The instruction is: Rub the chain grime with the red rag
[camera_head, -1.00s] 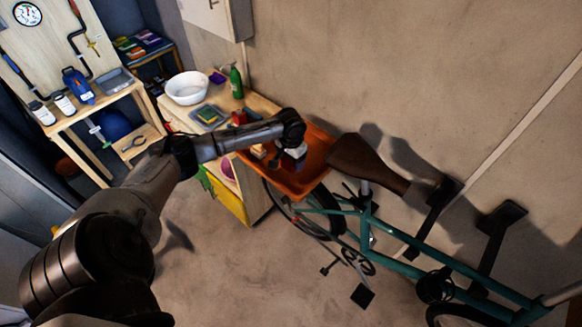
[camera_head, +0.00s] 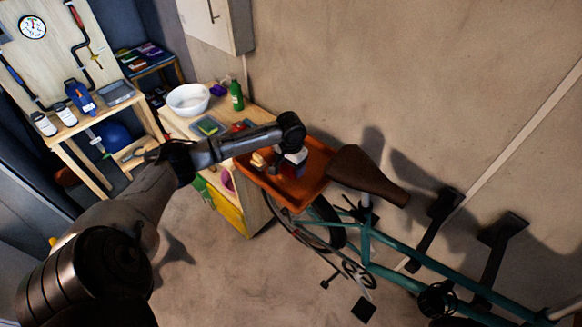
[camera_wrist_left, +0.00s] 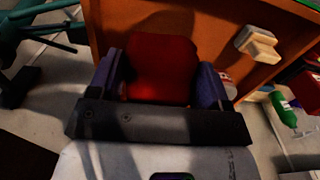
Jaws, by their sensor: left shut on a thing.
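My left gripper (camera_head: 290,171) reaches down into the orange tray (camera_head: 318,160) beside the bicycle seat. In the left wrist view, its bluish fingers (camera_wrist_left: 160,85) are shut on the red rag (camera_wrist_left: 160,62), which shows as a red block-like shape between them, over the tray floor (camera_wrist_left: 215,25). In the head view the rag is mostly hidden by the gripper. The teal bicycle (camera_head: 400,239) stands to the right of and below the tray. Its crank and chain area (camera_head: 357,272) is small, and I cannot make out the grime. My right gripper is not in view.
A pale block-like brush (camera_wrist_left: 257,43) lies in the tray. A white basin (camera_head: 188,101) and a green bottle (camera_head: 236,97) stand on the bench behind. The bicycle seat (camera_head: 366,176) is close to the tray's right side. Floor is clear below the bench.

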